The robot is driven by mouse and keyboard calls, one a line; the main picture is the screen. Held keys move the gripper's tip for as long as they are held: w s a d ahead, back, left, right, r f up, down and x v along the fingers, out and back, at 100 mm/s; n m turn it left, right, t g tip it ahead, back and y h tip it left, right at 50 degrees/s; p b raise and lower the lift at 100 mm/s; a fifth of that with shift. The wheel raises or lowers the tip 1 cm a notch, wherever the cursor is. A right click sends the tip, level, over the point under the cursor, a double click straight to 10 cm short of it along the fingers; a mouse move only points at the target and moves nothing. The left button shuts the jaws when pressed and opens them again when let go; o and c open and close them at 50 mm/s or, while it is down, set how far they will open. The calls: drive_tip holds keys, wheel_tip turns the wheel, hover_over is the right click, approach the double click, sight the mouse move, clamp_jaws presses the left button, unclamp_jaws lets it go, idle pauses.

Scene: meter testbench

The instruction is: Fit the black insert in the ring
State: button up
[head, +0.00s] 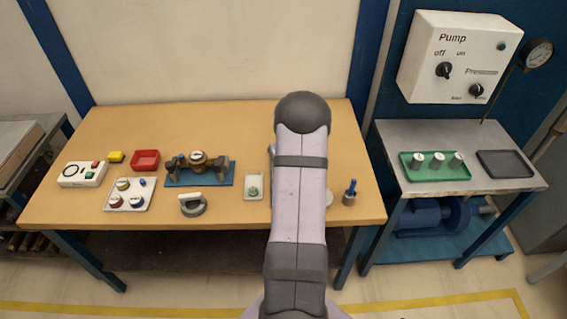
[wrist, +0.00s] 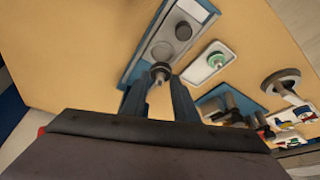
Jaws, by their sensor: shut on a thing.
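In the wrist view my gripper (wrist: 160,82) reaches over the bench with its two fingers close together at the tips. They are shut on a small dark round piece with a lighter centre, which looks like the black insert (wrist: 160,70). Just beyond it is a blue-edged grey fixture (wrist: 142,66) with a round grey recess or disc, probably the ring (wrist: 162,50). I cannot tell whether the insert touches it. A smaller dark disc (wrist: 183,31) lies farther along the fixture. In the head view my arm hides the gripper, insert and most of the fixture.
A white tray with a green-based piece (wrist: 213,60) lies right of the fixture. The head view shows a valve on a blue plate (head: 200,172), a round handled piece (head: 193,204), a red bin (head: 145,160) and a blue-handled tool (head: 350,192). The bench's back (head: 200,120) is clear.

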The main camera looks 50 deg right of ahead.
drive_tip(key=shift+f+b, duration=1.3)
drive_tip(key=shift+b, duration=0.05)
idle(0.6)
drive_tip(key=shift+b, duration=0.45)
idle(1.1)
drive_tip(key=shift+f+b, duration=1.1)
drive_tip(key=shift+b, duration=0.3)
idle(1.3)
idle(0.4)
drive_tip(key=o, duration=1.4)
drive_tip(key=shift+c, duration=0.2)
drive_tip(key=shift+r, duration=0.15)
